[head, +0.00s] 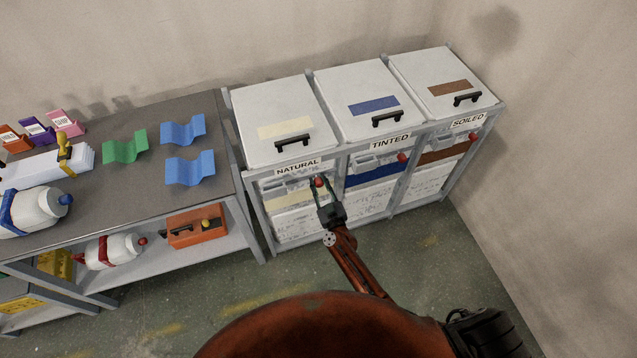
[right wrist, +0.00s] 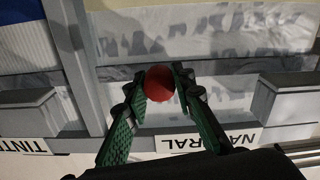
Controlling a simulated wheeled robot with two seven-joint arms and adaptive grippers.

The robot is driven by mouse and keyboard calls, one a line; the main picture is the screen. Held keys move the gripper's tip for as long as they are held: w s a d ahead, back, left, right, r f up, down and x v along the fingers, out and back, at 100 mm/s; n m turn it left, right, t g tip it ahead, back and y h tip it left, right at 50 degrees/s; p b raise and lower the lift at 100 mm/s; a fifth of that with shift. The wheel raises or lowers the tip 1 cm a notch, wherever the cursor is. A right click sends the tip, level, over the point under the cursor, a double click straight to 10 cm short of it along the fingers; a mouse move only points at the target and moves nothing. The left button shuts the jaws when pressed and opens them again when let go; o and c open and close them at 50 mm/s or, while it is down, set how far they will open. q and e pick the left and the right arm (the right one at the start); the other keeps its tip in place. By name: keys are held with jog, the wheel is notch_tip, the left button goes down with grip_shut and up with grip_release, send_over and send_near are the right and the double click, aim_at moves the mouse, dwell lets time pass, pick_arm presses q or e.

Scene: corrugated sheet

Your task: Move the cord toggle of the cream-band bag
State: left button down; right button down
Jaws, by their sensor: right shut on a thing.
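The cream-band bag (head: 287,205) hangs in the left bay of the rack, under the label NATURAL (head: 297,167). Its red cord toggle (head: 319,182) is at the bag's upper right, at the tip of my right gripper (head: 320,187). In the right wrist view the toggle (right wrist: 159,82) is a red ball between the two green-padded fingers (right wrist: 160,88), which are shut on it. The bag's clear plastic (right wrist: 220,83) lies behind it. My left gripper is not in view.
Bags with a blue band (head: 375,174) and a brown band (head: 440,151) hang in the other bays, each with a red toggle. A grey table (head: 130,180) with coloured corrugated pieces and bottles is at left. The floor in front is clear.

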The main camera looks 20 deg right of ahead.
jog(key=s+p, duration=0.3)
jog(key=s, duration=0.3)
jog(key=shift+s+d+r, duration=0.1)
jog(key=shift+s+d, duration=0.05)
jog(key=shift+s, duration=0.5)
jog(key=shift+f, duration=0.2)
jog(key=c, duration=1.6)
grip_release()
jog(key=shift+r, duration=0.1)
jog(key=s, duration=1.2)
jog(key=shift+d, duration=0.2)
